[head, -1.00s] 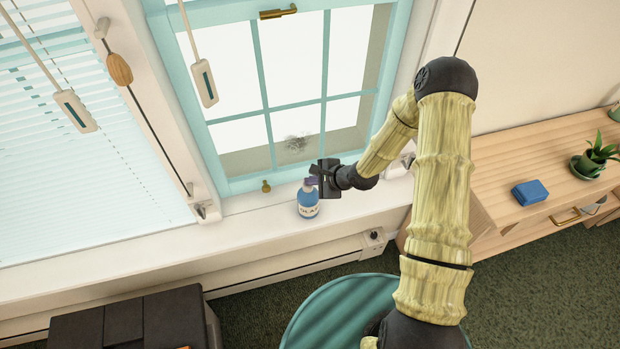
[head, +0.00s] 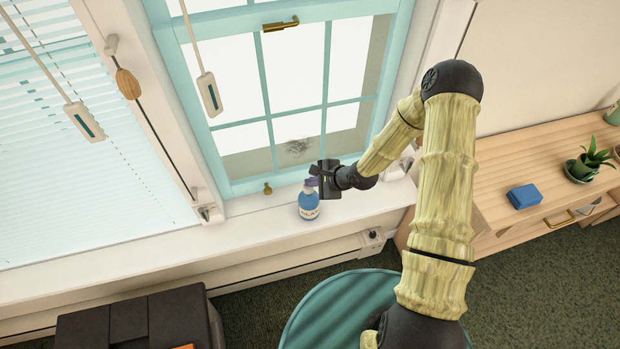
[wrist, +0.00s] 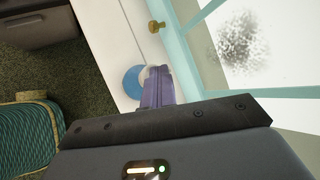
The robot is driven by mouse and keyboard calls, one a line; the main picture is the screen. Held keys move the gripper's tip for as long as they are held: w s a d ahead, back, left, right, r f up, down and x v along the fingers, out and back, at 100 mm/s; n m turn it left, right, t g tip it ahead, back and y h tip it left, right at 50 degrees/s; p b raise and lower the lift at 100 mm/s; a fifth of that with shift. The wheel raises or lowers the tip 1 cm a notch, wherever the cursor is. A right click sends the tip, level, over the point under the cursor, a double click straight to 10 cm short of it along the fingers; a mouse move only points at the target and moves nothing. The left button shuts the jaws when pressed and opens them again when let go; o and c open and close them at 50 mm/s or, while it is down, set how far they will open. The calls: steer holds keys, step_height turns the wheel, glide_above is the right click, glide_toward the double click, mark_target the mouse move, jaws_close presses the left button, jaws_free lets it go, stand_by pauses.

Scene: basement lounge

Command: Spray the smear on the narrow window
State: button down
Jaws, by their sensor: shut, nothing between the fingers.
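The grey speckled smear (head: 299,147) is low on the narrow, pale-blue-framed window (head: 227,139), above the bottle. It shows large at the right in the wrist view (wrist: 245,45). My gripper (head: 315,177) is shut with nothing held, beside the spray head at its upper right. I cannot tell whether they touch.
A brass knob (head: 267,188) is on the window's lower frame, left of the bottle. Pull cords (head: 210,94) hang at the left. A teal round-topped piece (head: 330,310) and a dark box (head: 130,325) stand below the sill. A wooden cabinet at right bears a blue block (head: 525,195).

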steer(key=shift+w+r+p, duration=0.15)
steer(key=shift+r+p, duration=1.1)
steer(key=shift+r, duration=0.5)
steer(key=shift+d+r, duration=0.15)
steer(key=shift+d, duration=0.05)
steer(key=s+d+r+n+g+h, duration=0.1)
steer(key=s+d+r+n+h, duration=0.2)
steer(key=d+r+n, duration=0.3)
steer(key=s+d+r+n+h, duration=0.3)
steer(key=d+r, duration=0.2)
steer(key=r, duration=0.2)
steer(key=s+d+r+n+g+h, duration=0.1)
steer(key=s+d+r+n, duration=0.2)
steer(key=s+r+n, duration=0.3)
steer(key=s+r, duration=0.5)
steer(key=s, duration=0.1)
steer(key=shift+h, duration=0.3)
